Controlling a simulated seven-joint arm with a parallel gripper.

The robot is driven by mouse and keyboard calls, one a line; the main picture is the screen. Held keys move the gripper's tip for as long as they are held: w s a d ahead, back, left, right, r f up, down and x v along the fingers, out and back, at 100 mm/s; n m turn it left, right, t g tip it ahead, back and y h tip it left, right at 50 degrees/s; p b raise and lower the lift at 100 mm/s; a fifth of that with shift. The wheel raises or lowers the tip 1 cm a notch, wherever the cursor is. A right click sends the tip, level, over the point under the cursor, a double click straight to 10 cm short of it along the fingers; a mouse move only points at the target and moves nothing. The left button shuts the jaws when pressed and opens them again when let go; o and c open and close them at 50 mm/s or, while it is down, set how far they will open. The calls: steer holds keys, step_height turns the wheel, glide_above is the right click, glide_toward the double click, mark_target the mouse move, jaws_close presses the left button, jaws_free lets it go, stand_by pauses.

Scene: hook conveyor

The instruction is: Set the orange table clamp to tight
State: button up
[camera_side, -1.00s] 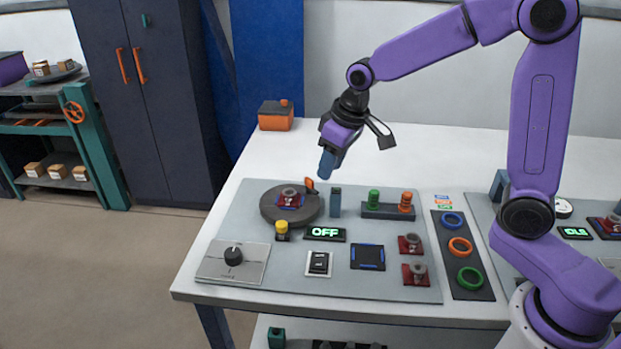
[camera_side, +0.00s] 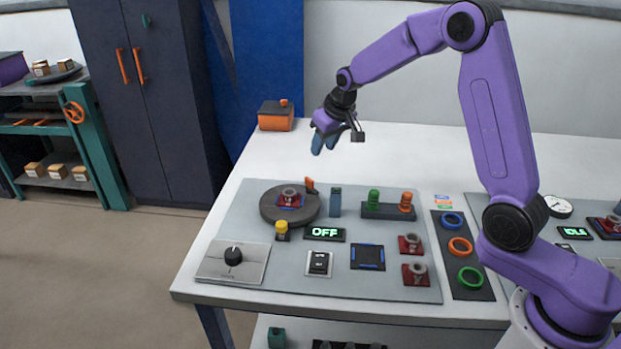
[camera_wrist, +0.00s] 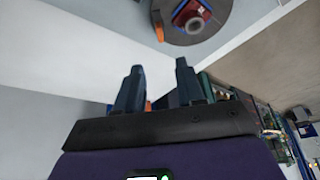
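The orange table clamp (camera_side: 310,186) looks like a small upright lever at the back right edge of the dark round turntable (camera_side: 268,212). In the wrist view, the orange clamp (camera_wrist: 159,29) shows at the top, at the rim of the turntable (camera_wrist: 172,36). A red part with a grey ring (camera_side: 290,197) sits on the turntable. My gripper (camera_side: 323,144) is in the air above and behind the clamp, apart from it. In the wrist view, my gripper (camera_wrist: 159,70) has its two blue fingers spread with nothing between them. The clamp's exact setting is too small to read.
A blue-grey post (camera_side: 335,202) stands right of the clamp, and a yellow-topped button (camera_side: 282,230) in front. A holder with green and orange pegs (camera_side: 388,211) is further right. The display (camera_side: 325,234) reads OFF.

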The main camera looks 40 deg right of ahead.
mark_target(310, 179)
steer(key=x, duration=1.4)
steer(key=shift+w+f, duration=0.15)
steer(key=shift+f, duration=0.05)
jaws_close()
